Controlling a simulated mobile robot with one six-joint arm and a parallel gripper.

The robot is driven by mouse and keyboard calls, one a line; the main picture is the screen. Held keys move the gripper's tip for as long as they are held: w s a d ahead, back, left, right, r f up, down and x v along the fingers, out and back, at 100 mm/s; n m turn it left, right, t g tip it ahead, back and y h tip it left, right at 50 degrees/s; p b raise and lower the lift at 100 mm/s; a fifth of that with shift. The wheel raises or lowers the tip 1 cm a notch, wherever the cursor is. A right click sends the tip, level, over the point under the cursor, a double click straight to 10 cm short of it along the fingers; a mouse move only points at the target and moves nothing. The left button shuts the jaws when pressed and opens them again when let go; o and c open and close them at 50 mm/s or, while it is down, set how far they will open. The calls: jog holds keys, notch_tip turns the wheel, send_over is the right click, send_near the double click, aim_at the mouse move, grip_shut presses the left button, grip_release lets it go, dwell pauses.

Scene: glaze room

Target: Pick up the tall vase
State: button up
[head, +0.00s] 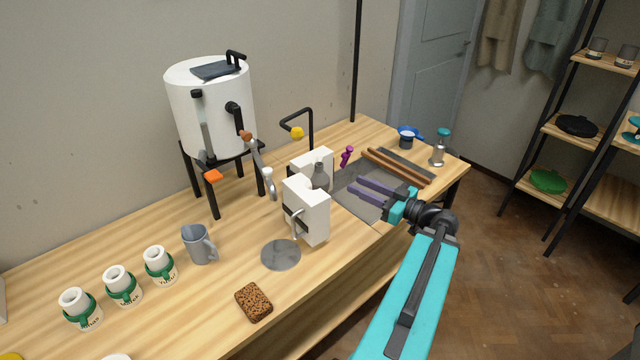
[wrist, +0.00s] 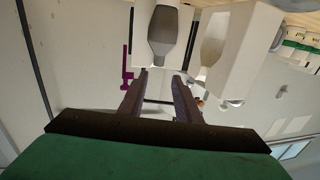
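A grey vase with a narrow neck (head: 320,177) stands between two white blocks on the wooden table; its lower part is hidden by the front block in the head view. It also shows inverted in the wrist view (wrist: 163,38), beyond my fingertips. The front white block (head: 313,218) has a handle; the back white block (head: 301,164) is partly hidden. My gripper (head: 355,186) is to the right of the vase, over a dark grey board (head: 350,204), its fingers pointing toward the vase. The fingers (wrist: 160,75) are apart, with nothing between them.
A white tank (head: 205,105) on a black stand is left of the blocks. A grey mug (head: 198,245), a grey disc (head: 281,255) and a brown sponge (head: 254,302) lie nearby. A purple figure (head: 347,156) and brown sticks (head: 400,167) are behind my gripper.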

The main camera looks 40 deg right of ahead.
aim_at(326, 180)
jog(key=w+a+p, duration=0.1)
jog(key=w+p, duration=0.1)
jog(key=w, duration=0.5)
jog(key=shift+w, duration=0.3)
jog(key=shift+w+p, duration=0.1)
jog(key=shift+p, duration=0.2)
jog(key=shift+w+a+f+p, duration=0.15)
jog(key=shift+w+p, duration=0.65)
jog(key=shift+w, duration=0.45)
jog(key=shift+w+a+r+p, duration=0.1)
jog(key=shift+w+p, duration=0.7)
jog(key=shift+w, duration=0.45)
jog(key=c, duration=0.6)
